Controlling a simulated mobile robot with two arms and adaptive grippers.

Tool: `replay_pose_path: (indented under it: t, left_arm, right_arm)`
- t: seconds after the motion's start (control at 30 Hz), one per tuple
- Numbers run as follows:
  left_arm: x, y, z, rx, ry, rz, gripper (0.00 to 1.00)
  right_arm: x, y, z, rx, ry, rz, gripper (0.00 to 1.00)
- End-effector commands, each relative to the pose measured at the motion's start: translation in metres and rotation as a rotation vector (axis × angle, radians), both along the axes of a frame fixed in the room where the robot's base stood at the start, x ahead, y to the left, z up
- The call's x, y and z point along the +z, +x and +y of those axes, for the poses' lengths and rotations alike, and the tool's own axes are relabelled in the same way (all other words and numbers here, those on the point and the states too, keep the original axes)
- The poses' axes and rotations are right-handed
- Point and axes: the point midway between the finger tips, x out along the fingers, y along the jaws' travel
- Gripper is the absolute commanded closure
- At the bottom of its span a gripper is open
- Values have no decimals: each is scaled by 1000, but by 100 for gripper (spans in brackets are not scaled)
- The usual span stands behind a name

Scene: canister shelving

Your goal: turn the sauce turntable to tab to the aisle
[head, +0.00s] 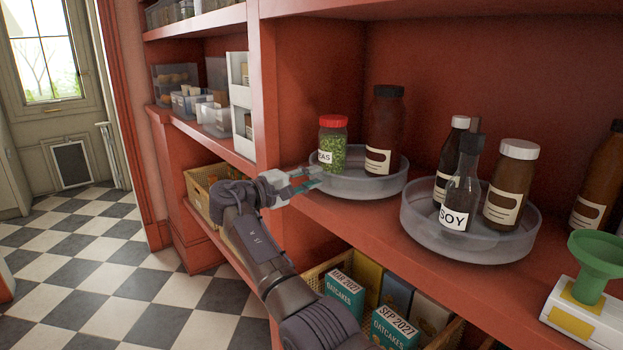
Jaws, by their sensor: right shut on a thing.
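Two clear round turntables stand on the red shelf. The left turntable (385,186) holds a red-lidded jar of green peas (332,146) and a tall dark brown bottle (385,125). The right turntable (480,250) holds a soy bottle (461,190), a white-capped brown bottle (510,185) and another dark bottle (447,165). My right gripper (312,180) is at the front left edge of the left turntable, shut on a small teal-tinted piece there, seemingly its tab; the fingers partly hide it. My left gripper is not in view.
A green funnel (592,265) on a white and yellow box and a brown bottle (597,185) stand at the right of the shelf. Below are oatcakes boxes (344,292) in a basket. Clear bins fill the left shelves. The checkered aisle floor (110,270) is open at left.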

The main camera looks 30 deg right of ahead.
Motion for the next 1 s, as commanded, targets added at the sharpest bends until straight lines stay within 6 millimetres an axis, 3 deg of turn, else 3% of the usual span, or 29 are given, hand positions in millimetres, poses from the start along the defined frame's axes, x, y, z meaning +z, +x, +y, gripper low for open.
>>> replay_pose_path:
  t: [0.07,0.1,0.23,0.63,0.77,1.0]
  left_arm:
    - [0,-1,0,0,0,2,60]
    - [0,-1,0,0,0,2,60]
    - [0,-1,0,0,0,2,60]
    - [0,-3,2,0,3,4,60]
    - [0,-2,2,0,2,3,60]
    - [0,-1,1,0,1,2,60]
  right_arm:
    - [-1,0,0,1,2,1,100]
    - [-1,0,0,1,2,1,74]
    - [-1,0,0,1,2,1,52]
    - [0,-1,7,2,1,0,52]
    - [0,-3,28,3,0,0,52]
    - [0,-10,80,5,1,0,52]
